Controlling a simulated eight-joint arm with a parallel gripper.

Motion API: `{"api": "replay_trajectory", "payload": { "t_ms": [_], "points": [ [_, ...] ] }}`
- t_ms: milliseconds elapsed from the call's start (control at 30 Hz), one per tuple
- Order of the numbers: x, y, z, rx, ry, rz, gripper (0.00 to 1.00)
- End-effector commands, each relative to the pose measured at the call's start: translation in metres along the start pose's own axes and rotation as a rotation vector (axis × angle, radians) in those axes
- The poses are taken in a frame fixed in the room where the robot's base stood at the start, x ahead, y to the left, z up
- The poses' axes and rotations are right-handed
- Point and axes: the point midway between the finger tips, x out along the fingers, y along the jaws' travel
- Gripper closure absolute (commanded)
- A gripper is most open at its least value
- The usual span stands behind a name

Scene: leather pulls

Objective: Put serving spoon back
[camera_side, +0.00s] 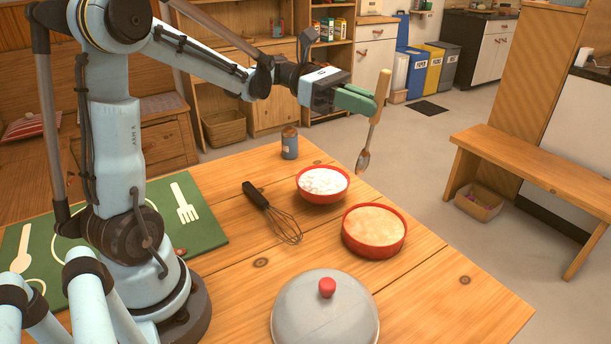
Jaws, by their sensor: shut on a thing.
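My gripper (368,101) is shut on the wooden handle of the serving spoon (374,121). The spoon hangs nearly upright, with its metal bowl end pointing down and slightly left. It is in the air above the table's far right edge, above and to the right of a red bowl of white contents (323,182). The spoon's end appears clear of the bowls and the table.
The wooden table (440,290) holds a red dish with a tan filling (374,231), a whisk (273,213), a small jar (289,143), a grey dome lid with red knob (325,312) and a green mat (205,232). The table's front right is clear. A bench (540,167) stands beyond.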

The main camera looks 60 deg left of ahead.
Motion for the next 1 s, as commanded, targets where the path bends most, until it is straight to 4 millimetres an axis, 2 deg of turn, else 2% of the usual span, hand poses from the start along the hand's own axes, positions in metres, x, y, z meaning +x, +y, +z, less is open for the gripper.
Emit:
{"api": "replay_trajectory", "payload": {
  "t_ms": [367,600,800,1000],
  "points": [
    [-0.037,-0.046,-0.011,0.038,0.579,-0.092,1.00],
    [-0.081,-0.090,-0.015,0.113,0.940,-0.175,1.00],
    [-0.117,-0.123,-0.013,0.177,1.119,-0.223,1.00],
    [-0.143,-0.147,-0.010,0.222,1.212,-0.253,1.00]
  ]
}}
